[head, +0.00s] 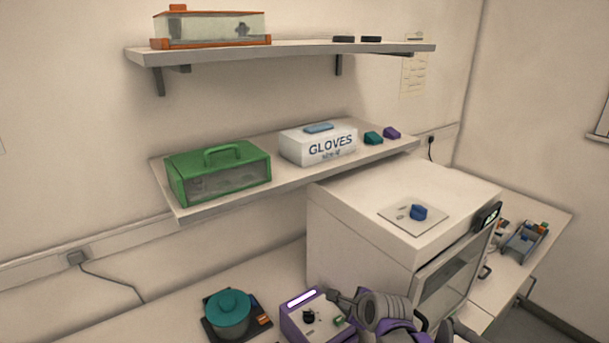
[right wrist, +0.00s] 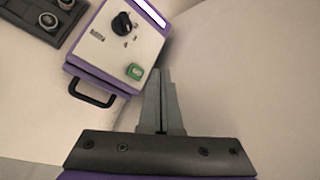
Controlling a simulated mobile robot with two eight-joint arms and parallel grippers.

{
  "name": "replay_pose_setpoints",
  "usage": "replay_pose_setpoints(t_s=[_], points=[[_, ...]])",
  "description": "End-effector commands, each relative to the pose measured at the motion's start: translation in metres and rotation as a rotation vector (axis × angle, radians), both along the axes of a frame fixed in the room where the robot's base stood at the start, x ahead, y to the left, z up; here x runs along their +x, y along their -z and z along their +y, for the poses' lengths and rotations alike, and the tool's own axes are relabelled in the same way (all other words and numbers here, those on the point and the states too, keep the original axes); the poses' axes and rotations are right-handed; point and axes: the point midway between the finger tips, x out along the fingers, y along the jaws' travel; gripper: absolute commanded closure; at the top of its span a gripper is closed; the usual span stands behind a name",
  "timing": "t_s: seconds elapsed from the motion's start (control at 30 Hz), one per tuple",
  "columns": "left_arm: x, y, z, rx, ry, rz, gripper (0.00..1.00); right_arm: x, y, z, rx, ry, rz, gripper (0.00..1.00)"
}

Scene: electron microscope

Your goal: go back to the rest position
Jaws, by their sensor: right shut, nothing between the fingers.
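My right gripper (head: 333,294) comes in from the lower right in the head view. It is shut and empty, its fingertips in front of or above the purple device (head: 291,318). In the right wrist view my right gripper (right wrist: 160,78) shows its two fingers together, with nothing between them. There the purple device (right wrist: 118,40), with a black knob, a green button and a black handle, lies ahead and to the left, apart from the fingers in the picture. My left gripper is not in view.
A white cabinet (head: 355,225) with a glass door stands beside my right arm. A teal pot (head: 228,312) on a dark base stands left of the purple device. Shelves above hold a green case (head: 218,172) and a glove box (head: 318,146). The bench at left is clear.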

Motion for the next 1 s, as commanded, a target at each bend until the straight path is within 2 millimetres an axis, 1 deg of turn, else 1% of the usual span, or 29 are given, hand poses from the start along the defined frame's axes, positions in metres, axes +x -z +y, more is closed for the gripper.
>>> replay_pose_setpoints(t_s=[0.17,0.2,0.33,0.47,0.6,0.7,0.83,0.9,1.0], points=[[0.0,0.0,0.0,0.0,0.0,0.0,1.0,-0.055,-0.007,-0.01,-0.264,-0.252,-0.01,1.0],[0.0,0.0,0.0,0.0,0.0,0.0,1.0,-0.069,-0.007,-0.013,-0.335,-0.323,-0.01,1.0],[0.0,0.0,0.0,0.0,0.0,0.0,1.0,-0.115,-0.005,-0.021,-0.554,-0.56,-0.013,1.0],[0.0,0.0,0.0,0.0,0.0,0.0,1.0,-0.16,0.001,-0.03,-0.763,-0.807,-0.011,1.0],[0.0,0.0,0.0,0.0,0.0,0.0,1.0,-0.208,0.013,-0.039,-0.967,-1.082,-0.008,1.0],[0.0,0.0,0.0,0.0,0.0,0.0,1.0,-0.238,0.023,-0.045,-1.09,-1.266,-0.006,1.0],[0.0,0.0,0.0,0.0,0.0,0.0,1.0,-0.266,0.034,-0.051,-1.204,-1.454,-0.005,1.0],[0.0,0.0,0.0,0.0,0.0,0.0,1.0,-0.275,0.039,-0.053,-1.243,-1.522,-0.006,1.0],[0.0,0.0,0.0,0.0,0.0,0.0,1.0,-0.282,0.042,-0.054,-1.274,-1.579,-0.006,1.0]])
